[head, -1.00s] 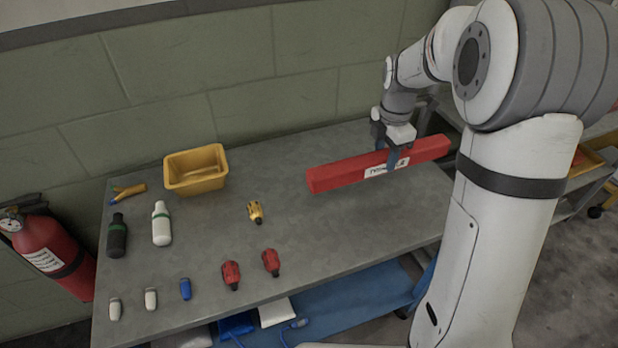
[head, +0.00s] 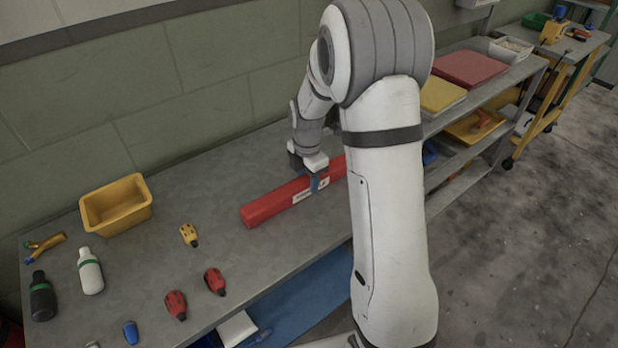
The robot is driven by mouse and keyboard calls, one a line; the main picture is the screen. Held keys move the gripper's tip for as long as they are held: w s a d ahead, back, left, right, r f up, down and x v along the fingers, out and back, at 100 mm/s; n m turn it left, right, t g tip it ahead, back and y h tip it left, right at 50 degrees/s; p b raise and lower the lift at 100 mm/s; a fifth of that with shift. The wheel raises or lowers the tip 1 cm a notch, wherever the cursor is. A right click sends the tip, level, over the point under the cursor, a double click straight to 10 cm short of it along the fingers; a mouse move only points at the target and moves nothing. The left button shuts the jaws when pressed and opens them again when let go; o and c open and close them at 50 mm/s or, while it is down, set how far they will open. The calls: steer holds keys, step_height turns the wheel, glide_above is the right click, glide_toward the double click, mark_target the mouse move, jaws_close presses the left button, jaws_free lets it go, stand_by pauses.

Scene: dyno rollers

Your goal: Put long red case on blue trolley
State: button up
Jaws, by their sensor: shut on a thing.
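The long red case (head: 268,209) with a white label is in the head view, over the right part of the grey workbench. My gripper (head: 316,180) is shut on the case from above, near its label. The case looks level and just above the bench top; I cannot tell the gap exactly. My own arm hides the case's right end. I can make out no blue trolley in this view.
A yellow bin (head: 116,206), bottles and small red and yellow tools stand on the workbench (head: 225,285). To the right is a grey shelf unit (head: 515,77) with red and yellow cases. A yellow-framed wheeled cart (head: 575,50) stands farther back. Grey floor (head: 540,230) is clear.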

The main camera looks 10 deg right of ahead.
mark_target(308, 178)
steer(key=o, duration=1.3)
step_height(308, 178, up, 11)
steer(key=s+r+m, duration=0.1)
steer(key=s+m, duration=0.6)
steer(key=s, duration=0.1)
steer(key=s+r+m+t, duration=0.1)
steer(key=s+r+m, duration=0.1)
steer(key=s+m, duration=0.6)
steer(key=s+r+m+t, duration=0.1)
steer(key=s+r+m, duration=0.1)
steer(key=s+m, duration=0.5)
steer(key=shift+s+a+m, duration=0.3)
steer(key=shift+s, duration=0.35)
